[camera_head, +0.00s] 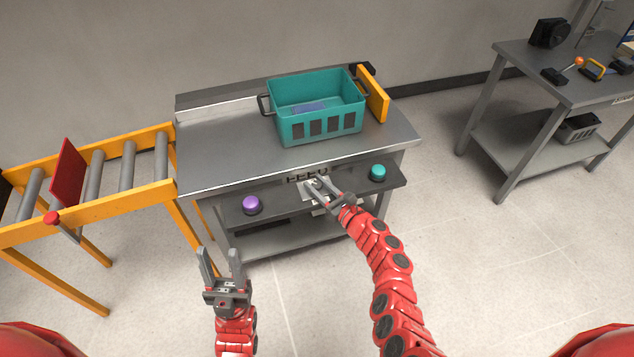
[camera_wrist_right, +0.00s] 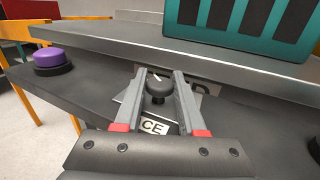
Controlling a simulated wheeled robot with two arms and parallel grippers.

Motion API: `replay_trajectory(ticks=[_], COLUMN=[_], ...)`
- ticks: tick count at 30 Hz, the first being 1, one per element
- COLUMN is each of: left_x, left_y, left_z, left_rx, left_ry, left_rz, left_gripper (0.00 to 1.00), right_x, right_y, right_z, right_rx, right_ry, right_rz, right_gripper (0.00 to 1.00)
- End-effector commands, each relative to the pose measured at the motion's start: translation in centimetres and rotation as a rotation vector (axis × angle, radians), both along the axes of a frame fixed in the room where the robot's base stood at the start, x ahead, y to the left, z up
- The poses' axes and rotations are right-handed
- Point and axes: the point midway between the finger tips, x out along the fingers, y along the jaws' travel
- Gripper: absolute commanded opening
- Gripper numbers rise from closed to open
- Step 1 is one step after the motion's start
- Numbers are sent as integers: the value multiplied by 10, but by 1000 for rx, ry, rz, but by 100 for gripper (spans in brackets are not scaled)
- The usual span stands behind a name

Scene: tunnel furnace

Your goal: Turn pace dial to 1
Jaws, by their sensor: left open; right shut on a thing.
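The pace dial (camera_wrist_right: 158,92) is a dark round knob on a plate on the front ledge. A short white mark shows on its top, tilted to the left in the right wrist view. A label ending in "CE" sits below it, partly covered by my fingers. My right gripper (camera_wrist_right: 160,78) has one finger on each side of the dial and is shut on it. In the head view my right gripper (camera_head: 313,183) covers most of the dial. My left gripper (camera_head: 221,255) is open and empty, in front of the ledge and to its left.
A purple button (camera_head: 251,204) and a teal button (camera_head: 378,172) stand on the ledge, either side of the dial. A teal basket (camera_head: 321,127) sits on the metal table (camera_head: 225,150). A roller conveyor (camera_head: 111,150) with a red plate adjoins at left.

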Motion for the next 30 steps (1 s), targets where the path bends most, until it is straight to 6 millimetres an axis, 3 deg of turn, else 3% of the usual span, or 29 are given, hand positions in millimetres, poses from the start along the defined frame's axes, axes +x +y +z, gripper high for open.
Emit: replay_trajectory(ticks=[23, 24, 28, 30], left_x=[0, 0, 0, 0], left_y=[0, 0, 0, 0], left_z=[-3, -3, -3, -3], left_rx=[0, 0, 0, 0], left_ry=[0, 0, 0, 0], left_rz=[0, 0, 0, 0], left_gripper=[47, 47, 47, 47], right_x=[1, 1, 1, 1], right_y=[-1, -1, 0, 0], right_z=[0, 0, 0, 0], right_rx=[-4, -4, -3, -3], right_ry=[-2, -2, -1, -1], right_rz=[103, 103, 103, 103], right_gripper=[0, 43, 66, 67])
